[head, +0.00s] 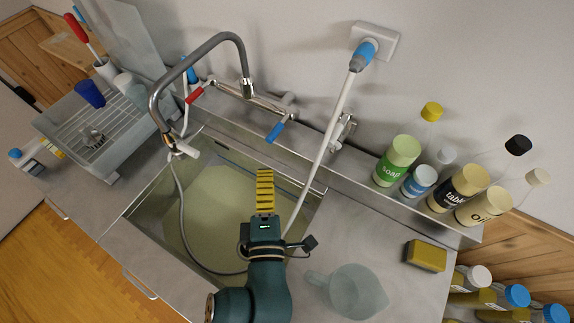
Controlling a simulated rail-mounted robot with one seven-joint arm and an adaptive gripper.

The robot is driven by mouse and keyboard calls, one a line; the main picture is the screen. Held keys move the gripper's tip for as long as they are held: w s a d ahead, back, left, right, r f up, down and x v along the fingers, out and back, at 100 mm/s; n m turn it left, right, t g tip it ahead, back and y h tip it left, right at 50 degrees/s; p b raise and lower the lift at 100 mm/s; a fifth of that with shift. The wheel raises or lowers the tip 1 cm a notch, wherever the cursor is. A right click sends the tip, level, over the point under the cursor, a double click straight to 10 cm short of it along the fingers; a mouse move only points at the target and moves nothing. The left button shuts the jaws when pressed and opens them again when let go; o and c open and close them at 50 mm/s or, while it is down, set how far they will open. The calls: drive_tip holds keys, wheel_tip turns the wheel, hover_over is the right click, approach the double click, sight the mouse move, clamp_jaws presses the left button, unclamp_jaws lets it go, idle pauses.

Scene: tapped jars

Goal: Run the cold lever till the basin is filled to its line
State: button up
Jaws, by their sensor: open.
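The cold lever (275,132), with a blue grip, sticks out from the wall-side tap fitting behind the basin. The red hot lever (195,95) is to its left. The sink basin (160,190) has a pale yellowish-green interior; I cannot make out a water level or its line. The grey arched spout (213,42) ends in a metal nozzle (248,88), with no stream visible from it. My gripper (265,173), with yellow-and-black striped fingers, is open and over the basin, below the cold lever in the picture and apart from it. The fingers overlap in this view.
A pale hose (325,145) runs from a wall socket down into the basin area, right of the cold lever. Bottles, including green soap (397,160), line the right ledge. A clear jug (355,292) and yellow sponge (426,256) sit on the right counter. A dish rack (75,115) stands left.

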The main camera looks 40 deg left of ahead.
sight(268, 144)
drive_tip(key=shift+r+p+x, duration=0.2)
drive_tip(key=shift+p+x, duration=1.25)
drive_tip(key=shift+x, duration=0.7)
drive_tip(key=shift+r+p+x, duration=0.2)
drive_tip(key=shift+p+x, duration=1.2)
drive_tip(key=shift+x, duration=0.75)
drive_tip(key=shift+w+a+f+b, duration=0.2)
drive_tip(key=shift+w+b, duration=0.1)
drive_tip(key=shift+b, duration=0.3)
clamp_jaws()
